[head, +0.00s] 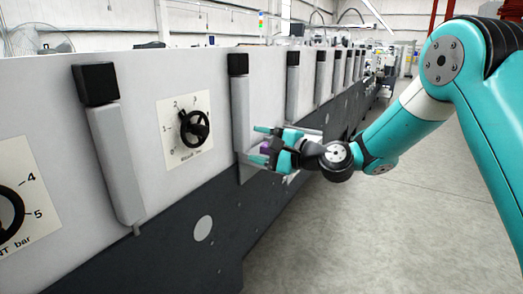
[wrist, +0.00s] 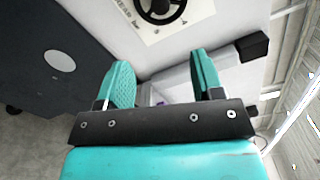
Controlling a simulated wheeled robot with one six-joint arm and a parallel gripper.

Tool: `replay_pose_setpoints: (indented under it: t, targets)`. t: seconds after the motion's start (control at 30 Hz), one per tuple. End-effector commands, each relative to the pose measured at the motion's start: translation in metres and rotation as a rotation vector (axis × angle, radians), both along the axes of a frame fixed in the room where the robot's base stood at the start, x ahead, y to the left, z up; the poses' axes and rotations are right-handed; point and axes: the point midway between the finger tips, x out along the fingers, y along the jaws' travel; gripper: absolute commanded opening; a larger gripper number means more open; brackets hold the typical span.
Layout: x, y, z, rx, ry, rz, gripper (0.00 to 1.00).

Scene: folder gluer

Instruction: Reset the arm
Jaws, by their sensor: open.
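My teal arm (head: 412,122) reaches in from the right of the head view toward the machine's side. My gripper (head: 258,145) is open beside the lower part of a grey upright bar with a black top (head: 238,64). In the wrist view my gripper (wrist: 163,85) shows two teal fingers apart. The grey bar lies behind and between the fingers, and its black end (wrist: 252,46) is to the right. I see no object held. A small purple patch shows between the fingers; I cannot tell what it is. Whether the fingers touch the bar is unclear.
The long machine (head: 60,200) fills the left side, with several similar bars along it. A black knob on a numbered dial plate (head: 172,106) sits left of my gripper; another dial (head: 12,215) is at the left edge. Open grey floor (head: 400,240) lies to the right.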

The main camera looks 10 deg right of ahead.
Motion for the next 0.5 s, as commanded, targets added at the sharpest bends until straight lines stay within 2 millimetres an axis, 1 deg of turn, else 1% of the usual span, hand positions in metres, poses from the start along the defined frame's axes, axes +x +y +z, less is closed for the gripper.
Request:
replay_pose_setpoints:
  t: [0.3, 0.37, 0.47, 0.5]
  targets:
    - [-0.001, -0.001, 0.001, -0.001, 0.000, 0.001, 0.61]
    - [-0.004, 0.001, 0.002, -0.017, -0.007, 0.011, 0.61]
    - [-0.023, 0.011, 0.008, -0.121, -0.048, 0.066, 0.61]
    - [-0.037, 0.018, 0.011, -0.194, -0.076, 0.106, 0.61]
